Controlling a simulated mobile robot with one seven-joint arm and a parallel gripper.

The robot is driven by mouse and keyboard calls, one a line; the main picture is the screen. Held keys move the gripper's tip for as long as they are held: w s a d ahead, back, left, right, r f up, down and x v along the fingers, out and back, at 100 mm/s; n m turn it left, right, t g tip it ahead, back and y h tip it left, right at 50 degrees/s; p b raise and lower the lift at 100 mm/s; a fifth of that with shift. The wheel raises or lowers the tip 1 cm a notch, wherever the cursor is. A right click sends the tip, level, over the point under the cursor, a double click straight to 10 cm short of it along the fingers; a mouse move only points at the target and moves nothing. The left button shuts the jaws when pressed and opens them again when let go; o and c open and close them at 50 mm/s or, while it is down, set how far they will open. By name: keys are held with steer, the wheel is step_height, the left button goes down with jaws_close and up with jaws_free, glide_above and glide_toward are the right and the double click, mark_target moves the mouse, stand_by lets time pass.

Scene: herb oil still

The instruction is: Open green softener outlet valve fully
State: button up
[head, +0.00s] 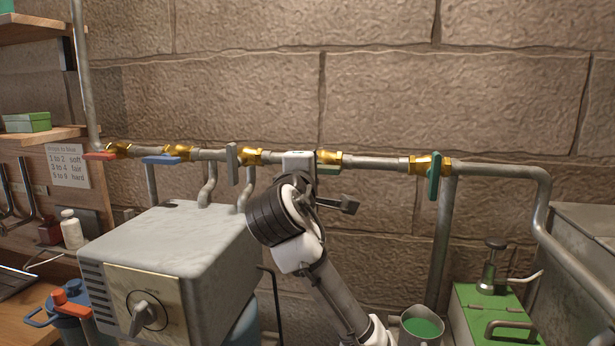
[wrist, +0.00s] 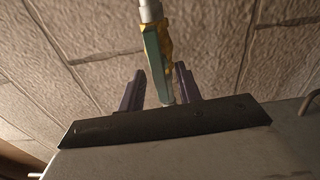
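A brass valve (head: 330,158) with a green lever handle (head: 329,171) sits on the wall pipe behind my gripper in the head view. The handle appears to lie along the pipe, mostly hidden by my arm. In the wrist view a green handle (wrist: 154,62) on a brass valve body reaches down between the two dark fingers of my gripper (wrist: 160,88). The fingers are apart, one on each side of the handle, with small gaps showing. A second green handle (head: 434,176) stands upright, across the pipe, on another brass valve (head: 420,165) farther right.
More valves along the pipe carry a red handle (head: 100,156), a blue handle (head: 162,160) and an upright grey handle (head: 232,162). A grey box with a dial (head: 170,240) stands at front left. A green-topped container (head: 495,310) stands lower right.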

steer(key=s+a, duration=0.2)
steer(key=s, duration=1.1)
steer(key=shift+s+a, duration=0.2)
steer(key=shift+a, duration=0.15)
